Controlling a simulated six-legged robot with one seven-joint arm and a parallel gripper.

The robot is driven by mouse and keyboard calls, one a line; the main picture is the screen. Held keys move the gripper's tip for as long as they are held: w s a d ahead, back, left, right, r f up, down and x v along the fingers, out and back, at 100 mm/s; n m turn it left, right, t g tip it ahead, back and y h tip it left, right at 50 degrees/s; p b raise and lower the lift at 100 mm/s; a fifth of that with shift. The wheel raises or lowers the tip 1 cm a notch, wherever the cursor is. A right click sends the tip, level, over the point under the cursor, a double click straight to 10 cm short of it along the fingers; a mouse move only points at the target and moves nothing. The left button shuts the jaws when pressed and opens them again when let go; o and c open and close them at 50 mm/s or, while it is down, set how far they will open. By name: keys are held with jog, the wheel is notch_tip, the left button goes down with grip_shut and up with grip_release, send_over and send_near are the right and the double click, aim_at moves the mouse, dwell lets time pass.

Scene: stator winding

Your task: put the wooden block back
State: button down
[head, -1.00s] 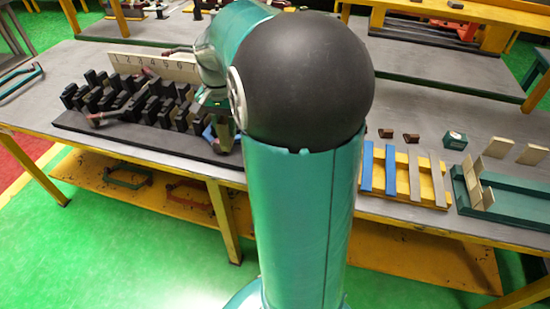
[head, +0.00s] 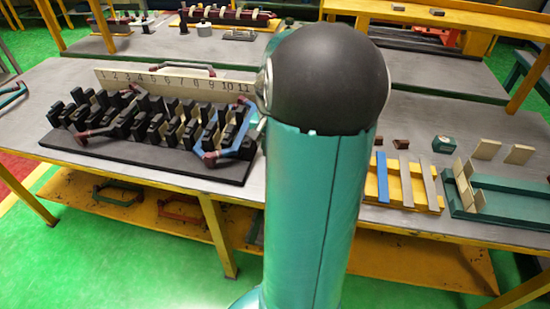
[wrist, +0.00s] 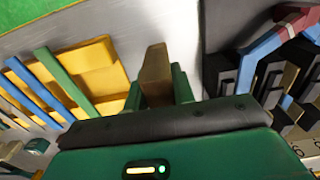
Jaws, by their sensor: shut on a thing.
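My gripper (wrist: 155,92) is shut on a brown wooden block (wrist: 155,72) in the wrist view. The block stands up between the two green fingers. It is above the bare grey table between the yellow rack and the black stator base. In the head view my arm hides the gripper and the block.
The yellow rack (head: 432,199) holds coloured bars, right of my arm. The black stator base (head: 165,152) with dark uprights and a numbered strip (head: 200,84) is at left. Small brown pieces (head: 401,144), a green box (head: 444,144) and a green tray (head: 500,204) are at right.

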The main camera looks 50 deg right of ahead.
jog(key=shift+s+d+f, duration=0.1)
jog(key=shift+d+f, duration=0.25)
jog(key=shift+f, duration=0.25)
notch_tip(320, 180, down, 2)
jog(key=shift+s+d+f, duration=0.15)
jog(key=shift+f, duration=0.45)
jog(key=shift+f, duration=0.15)
jog(key=c, duration=1.2)
grip_release()
jog(key=shift+o, duration=0.2)
